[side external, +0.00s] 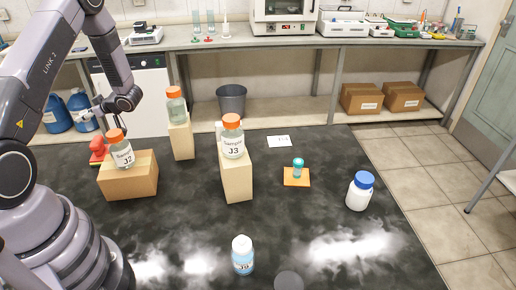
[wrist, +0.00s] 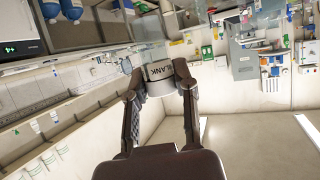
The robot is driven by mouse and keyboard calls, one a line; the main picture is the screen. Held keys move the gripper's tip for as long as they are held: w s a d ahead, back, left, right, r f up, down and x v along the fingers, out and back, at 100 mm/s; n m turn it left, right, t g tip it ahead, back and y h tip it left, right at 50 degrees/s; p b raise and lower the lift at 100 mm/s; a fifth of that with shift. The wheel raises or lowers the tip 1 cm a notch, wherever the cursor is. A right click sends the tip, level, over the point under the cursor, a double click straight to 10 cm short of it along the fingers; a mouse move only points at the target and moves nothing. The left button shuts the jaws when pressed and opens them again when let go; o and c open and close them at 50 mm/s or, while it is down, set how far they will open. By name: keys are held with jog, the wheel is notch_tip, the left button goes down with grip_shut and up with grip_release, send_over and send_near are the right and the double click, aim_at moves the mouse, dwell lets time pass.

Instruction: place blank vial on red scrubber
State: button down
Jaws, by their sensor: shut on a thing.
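My gripper (wrist: 160,78) is shut on the blank vial (wrist: 159,72), a pale cylinder with a "BLANK" label, in the wrist view. In the side external view my gripper (side external: 96,106) is small, at the left, above the red scrubber. The vial is too small there to tell from the fingers. The red scrubber (side external: 98,151) lies on the dark table behind the cardboard box at the left, partly hidden by that box.
Sample J2 (side external: 122,153) stands on a cardboard box (side external: 130,183) close to my gripper. Another orange-capped bottle (side external: 176,108) and Sample J3 (side external: 232,140) stand on tall blocks. A small teal-capped vial (side external: 298,168), a blue-capped jar (side external: 359,192) and a white-capped bottle (side external: 242,256) stand farther right.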

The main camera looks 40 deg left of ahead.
aim_at(92, 125)
jog(key=shift+f, duration=1.8)
jog(key=shift+f, duration=0.1)
jog(key=c, duration=0.9)
grip_release()
jog(key=shift+o, duration=0.2)
